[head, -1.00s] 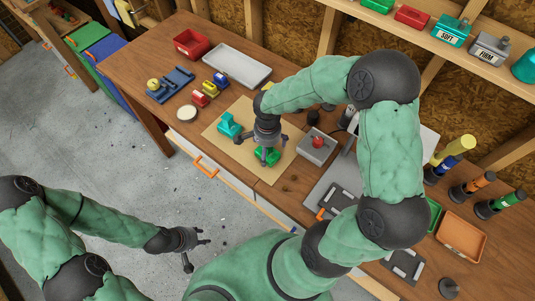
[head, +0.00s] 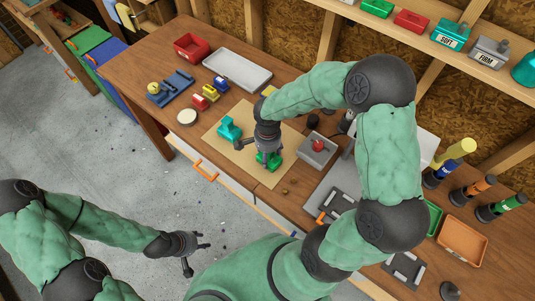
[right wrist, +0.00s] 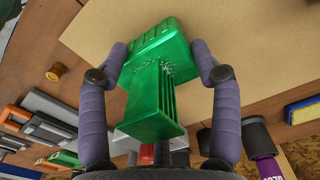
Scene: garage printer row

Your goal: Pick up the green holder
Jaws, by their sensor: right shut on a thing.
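The green holder (head: 270,160) is at the right part of the tan mat (head: 218,138) on the wooden bench. In the right wrist view the holder (right wrist: 152,95) fills the middle, with a wide ribbed end and a narrower stem. My right gripper (head: 258,155) is shut on it. In the right wrist view the fingers (right wrist: 159,58) press on both sides of its wide end. I cannot tell whether the holder touches the mat. My left gripper (head: 199,254) is open and empty, over the floor in front of the bench.
A teal holder (head: 229,128) stands on the mat just left of my right gripper. A grey box with a red knob (head: 317,148) is close on the right. Small coloured blocks (head: 208,93), a white tray (head: 237,69) and a red bin (head: 192,46) lie further left.

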